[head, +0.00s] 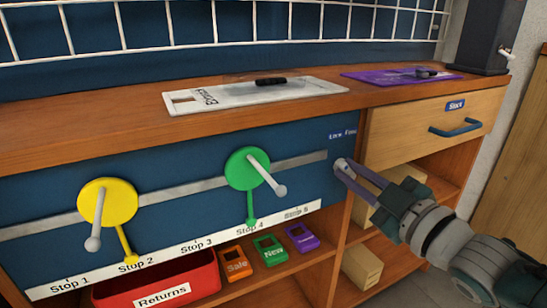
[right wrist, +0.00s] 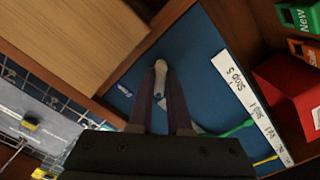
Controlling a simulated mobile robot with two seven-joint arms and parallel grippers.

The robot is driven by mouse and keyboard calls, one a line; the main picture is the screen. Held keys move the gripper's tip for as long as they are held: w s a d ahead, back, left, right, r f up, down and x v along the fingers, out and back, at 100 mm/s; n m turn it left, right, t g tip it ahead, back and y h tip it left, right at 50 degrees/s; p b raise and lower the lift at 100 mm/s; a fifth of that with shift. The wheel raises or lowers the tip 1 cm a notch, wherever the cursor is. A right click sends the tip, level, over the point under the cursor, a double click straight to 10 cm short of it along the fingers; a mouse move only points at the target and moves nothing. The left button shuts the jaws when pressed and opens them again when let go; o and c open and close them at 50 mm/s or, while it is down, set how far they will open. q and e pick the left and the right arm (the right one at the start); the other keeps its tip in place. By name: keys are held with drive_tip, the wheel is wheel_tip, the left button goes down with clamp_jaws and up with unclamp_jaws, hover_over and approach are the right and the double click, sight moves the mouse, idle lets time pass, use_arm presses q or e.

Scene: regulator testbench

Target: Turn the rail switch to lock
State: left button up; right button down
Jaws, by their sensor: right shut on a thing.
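The rail switch is a small pale grey lever (right wrist: 160,69) at the right end of the blue front panel (head: 300,142). In the head view it is mostly hidden by my fingertips, below a small label that appears to read "Line free" (head: 342,134). My right gripper (head: 350,170) reaches in from the right and is shut on this lever. In the right wrist view its two fingers (right wrist: 160,88) stand on either side of the lever, against the blue panel. The exact angle of the lever is hard to tell. My left gripper is not in view.
A yellow disc (head: 101,199) and a green disc (head: 240,168) with levers sit on a grey rail above the stop labels. A red "Returns" bin (head: 190,272) and small coloured boxes are below. A drawer (head: 400,135) with a blue handle lies right of the panel.

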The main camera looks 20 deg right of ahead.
drive_tip(key=shift+n, duration=0.6)
drive_tip(key=c, duration=0.9)
unclamp_jaws()
drive_tip(key=shift+o, duration=0.2)
drive_tip(key=s+p, duration=0.3)
drive_tip(key=s, duration=0.7)
drive_tip(key=shift+d, duration=0.4)
